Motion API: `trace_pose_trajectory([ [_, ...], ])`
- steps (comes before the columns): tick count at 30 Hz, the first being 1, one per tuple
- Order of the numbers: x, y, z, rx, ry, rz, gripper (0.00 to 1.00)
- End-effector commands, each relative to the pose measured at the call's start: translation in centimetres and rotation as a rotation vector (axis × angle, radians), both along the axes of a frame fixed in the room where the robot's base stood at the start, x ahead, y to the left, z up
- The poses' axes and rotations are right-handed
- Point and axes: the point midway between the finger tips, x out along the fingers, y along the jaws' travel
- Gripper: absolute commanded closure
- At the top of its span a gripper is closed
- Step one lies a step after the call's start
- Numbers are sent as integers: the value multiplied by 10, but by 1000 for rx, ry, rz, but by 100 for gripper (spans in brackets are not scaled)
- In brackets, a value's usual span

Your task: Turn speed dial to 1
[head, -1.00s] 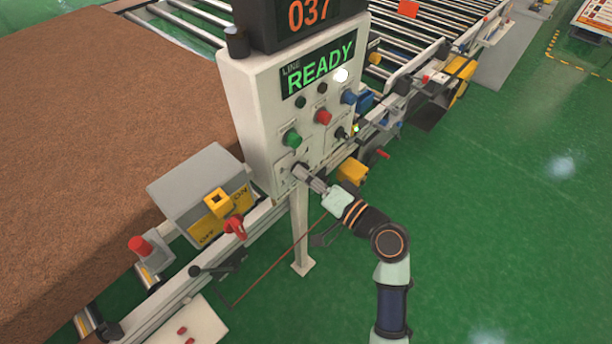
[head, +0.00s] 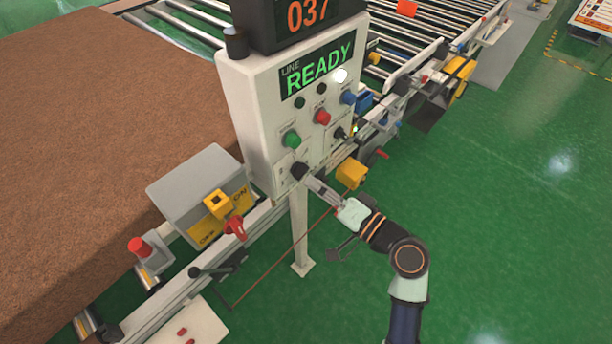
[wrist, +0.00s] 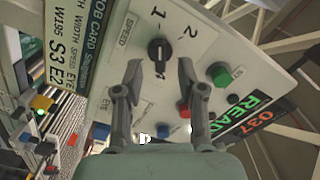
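The black speed dial (wrist: 160,50) is on the pale panel, beside the word SPEED and the numerals 1 and 2, in the wrist view. I cannot tell for certain which numeral it points to. It also shows low on the front of the control box (head: 299,170) in the head view. My gripper (wrist: 158,70) is open, its two fingers apart and empty. The fingertips sit just short of the dial, one to each side of it in the wrist view. In the head view my gripper (head: 311,181) is right in front of the dial, to its lower right.
A green button (head: 291,139), a red button (head: 322,117) and a blue button (head: 348,97) are on the same panel. A yellow block (head: 351,173) is close to the right of my gripper. The brown mattress (head: 90,130) lies left. Green floor is clear at right.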

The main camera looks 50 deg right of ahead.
Motion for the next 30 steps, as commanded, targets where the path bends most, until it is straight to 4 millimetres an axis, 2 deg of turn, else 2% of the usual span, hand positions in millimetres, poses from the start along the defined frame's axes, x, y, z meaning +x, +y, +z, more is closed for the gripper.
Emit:
trace_pose_trajectory([
  [1, -15, -2, -1, 0, 1, -6, 60],
  [6, -54, -1, 0, -1, 1, -5, 60],
  [10, -71, -1, -1, 0, 2, -2, 60],
  [15, -78, -1, 0, -1, 0, 0, 60],
  [30, -77, -1, 0, -1, 1, 0, 60],
])
